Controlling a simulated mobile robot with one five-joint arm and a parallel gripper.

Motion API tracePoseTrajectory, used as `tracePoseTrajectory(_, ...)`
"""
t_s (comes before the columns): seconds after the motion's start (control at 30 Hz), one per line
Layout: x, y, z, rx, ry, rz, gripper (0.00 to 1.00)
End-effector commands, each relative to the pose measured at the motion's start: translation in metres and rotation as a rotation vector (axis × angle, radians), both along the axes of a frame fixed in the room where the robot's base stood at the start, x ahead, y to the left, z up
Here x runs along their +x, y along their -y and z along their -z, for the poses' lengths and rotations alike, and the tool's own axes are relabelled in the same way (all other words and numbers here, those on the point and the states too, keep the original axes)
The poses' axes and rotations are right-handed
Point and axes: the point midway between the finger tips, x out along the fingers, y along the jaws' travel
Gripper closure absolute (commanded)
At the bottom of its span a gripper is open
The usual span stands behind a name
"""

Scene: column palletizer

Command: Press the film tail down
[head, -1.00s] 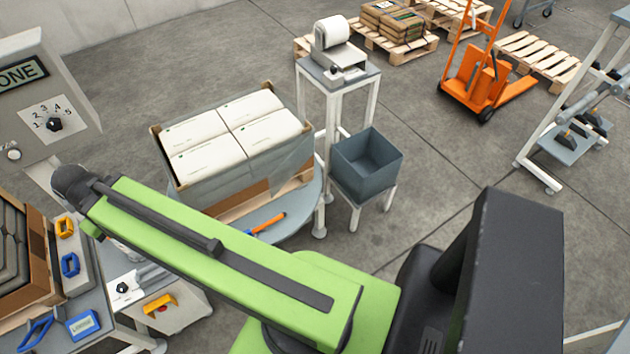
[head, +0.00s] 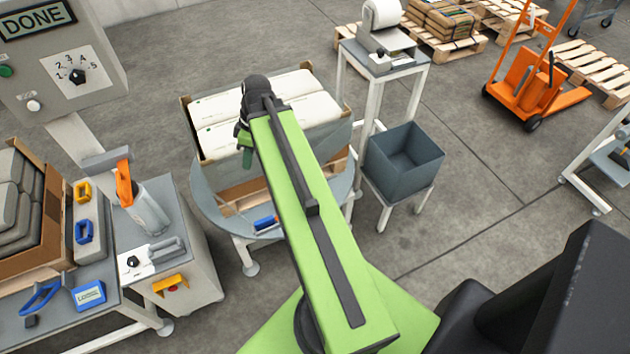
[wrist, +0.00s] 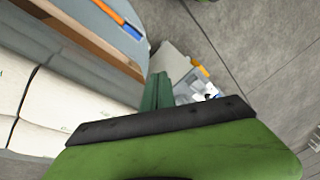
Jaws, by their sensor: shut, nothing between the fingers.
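The pallet load (head: 225,165) of white-topped packages stands on a round grey turntable (head: 212,200), with greyish film around its sides. It also shows at the left of the wrist view (wrist: 75,75). I cannot make out a loose film tail; my arm covers part of the front side. My gripper (head: 247,160) hangs at the near side of the load, pointing down. In the wrist view its green fingers (wrist: 157,92) are together and empty, beside the load's edge. Whether they touch the film cannot be told.
A control panel (head: 60,70) reading DONE stands at left. A blue-and-orange tool (head: 265,222) lies on the turntable's front edge. A grey bin (head: 400,165) and a stand with a white roll (head: 383,15) are to the right. A workbench (head: 120,250) with tools is at front left.

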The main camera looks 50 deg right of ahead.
Motion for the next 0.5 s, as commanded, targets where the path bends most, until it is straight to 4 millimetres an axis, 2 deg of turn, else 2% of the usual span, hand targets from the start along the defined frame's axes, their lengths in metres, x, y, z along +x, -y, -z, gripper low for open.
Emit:
tracePoseTrajectory(0.03, -0.015, 0.04, 0.035, 0.029, 0.063, -0.07, 1.0)
tracePoseTrajectory(0.1, -0.037, 0.086, 0.054, 0.052, 0.176, -0.203, 1.0)
tracePoseTrajectory(0.2, -0.074, 0.144, 0.076, 0.045, 0.35, -0.382, 1.0)
tracePoseTrajectory(0.33, -0.12, 0.2, 0.093, -0.019, 0.539, -0.563, 1.0)
tracePoseTrajectory(0.4, -0.139, 0.219, 0.097, -0.059, 0.607, -0.633, 1.0)
tracePoseTrajectory(0.5, -0.155, 0.234, 0.098, -0.098, 0.665, -0.694, 1.0)
